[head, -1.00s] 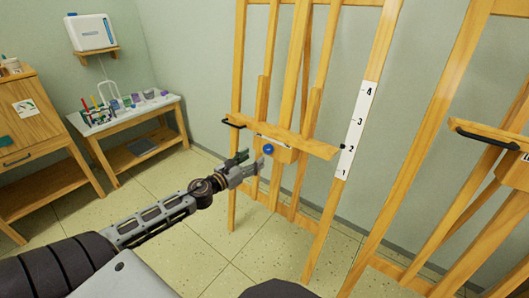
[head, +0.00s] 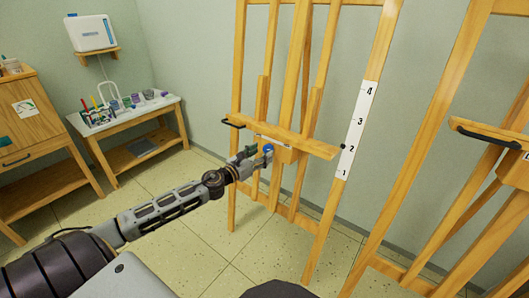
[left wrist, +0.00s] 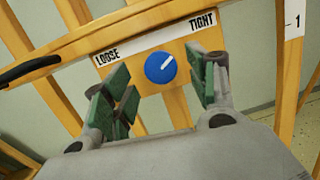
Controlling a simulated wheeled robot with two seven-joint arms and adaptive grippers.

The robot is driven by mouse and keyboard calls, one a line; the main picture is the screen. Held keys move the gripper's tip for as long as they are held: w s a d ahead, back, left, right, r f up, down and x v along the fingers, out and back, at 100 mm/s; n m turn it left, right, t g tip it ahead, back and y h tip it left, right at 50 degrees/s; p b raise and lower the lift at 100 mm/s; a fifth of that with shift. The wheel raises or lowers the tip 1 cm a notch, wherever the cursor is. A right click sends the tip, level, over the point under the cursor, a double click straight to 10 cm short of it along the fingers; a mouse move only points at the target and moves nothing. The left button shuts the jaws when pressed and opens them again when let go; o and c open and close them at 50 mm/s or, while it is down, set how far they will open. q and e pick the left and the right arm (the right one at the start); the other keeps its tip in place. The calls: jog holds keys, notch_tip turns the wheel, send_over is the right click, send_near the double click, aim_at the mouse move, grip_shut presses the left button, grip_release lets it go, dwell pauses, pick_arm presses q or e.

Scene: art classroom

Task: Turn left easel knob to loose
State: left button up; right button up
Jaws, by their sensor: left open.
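The left easel (head: 290,135) is a wooden frame with a ledge across it. Its blue round knob (head: 268,148) sits on a wooden block under the ledge. In the left wrist view the knob (left wrist: 160,67) has a white pointer line aimed up and right, toward the word TIGHT; LOOSE is printed at the left of the label (left wrist: 155,43). My left gripper (head: 258,155) is open in front of the knob. In the left wrist view its green-padded fingers (left wrist: 165,88) stand either side below the knob, apart from it. My right gripper is not in view.
A black handle (head: 233,123) juts from the ledge's left end. A number strip (head: 357,128) runs up the easel's right leg. Another easel (head: 480,130) stands at right. A table (head: 120,125) with art supplies and a wooden cabinet (head: 30,130) stand at left.

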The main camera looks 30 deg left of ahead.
aim_at(269, 149)
pick_arm(q)
jog(key=shift+w+d, duration=0.15)
jog(key=shift+w, duration=1.1)
jog(key=c, duration=1)
jog(key=shift+c, duration=0.2)
